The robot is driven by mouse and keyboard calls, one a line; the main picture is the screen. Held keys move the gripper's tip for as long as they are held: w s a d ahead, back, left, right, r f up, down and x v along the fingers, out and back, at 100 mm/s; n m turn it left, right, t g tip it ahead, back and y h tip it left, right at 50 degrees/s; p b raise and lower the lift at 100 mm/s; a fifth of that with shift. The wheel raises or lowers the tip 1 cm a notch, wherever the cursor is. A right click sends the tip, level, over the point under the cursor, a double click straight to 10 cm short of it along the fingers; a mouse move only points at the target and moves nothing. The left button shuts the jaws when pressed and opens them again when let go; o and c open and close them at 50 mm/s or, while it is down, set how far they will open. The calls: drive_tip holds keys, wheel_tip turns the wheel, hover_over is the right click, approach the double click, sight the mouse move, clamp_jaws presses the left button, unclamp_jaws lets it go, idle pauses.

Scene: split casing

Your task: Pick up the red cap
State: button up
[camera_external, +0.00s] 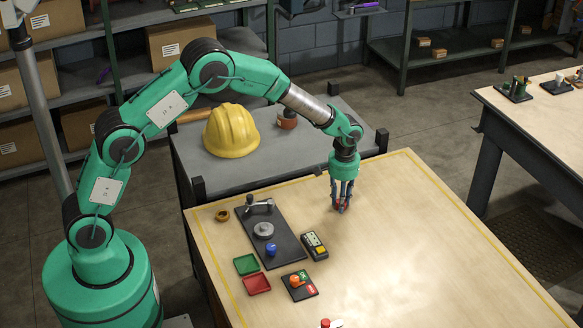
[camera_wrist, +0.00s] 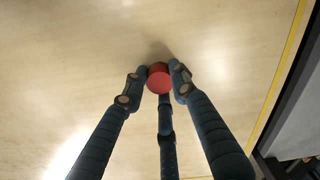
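The red cap (camera_wrist: 159,80) is a small round red piece in the middle of the wrist view. The three dark fingers of my gripper (camera_wrist: 160,79) surround it, with tips against its left, right and lower sides; my gripper looks shut on it. In the external view my gripper (camera_external: 342,205) points down over the wooden table (camera_external: 420,250), with a bit of red showing between its fingertips. Whether the cap touches the table or is slightly raised is hard to tell.
Left of my gripper are a dark plate with a clamp (camera_external: 270,240), a handheld meter (camera_external: 315,246), a green tray (camera_external: 246,264), a red tray (camera_external: 257,284) and a small black block with coloured parts (camera_external: 300,285). A yellow helmet (camera_external: 231,131) sits on the grey bench behind. The table's right side is clear.

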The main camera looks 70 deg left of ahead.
drive_tip(key=shift+c, duration=0.2)
drive_tip(key=shift+r, duration=0.75)
wheel_tip(320, 180, up, 2)
drive_tip(key=shift+r+p, duration=0.15)
drive_tip(key=shift+p, duration=0.25)
drive_tip(key=s, duration=1)
drive_tip(key=s+r+p, duration=0.1)
drive_tip(key=s, duration=0.5)
drive_tip(key=shift+d, duration=0.15)
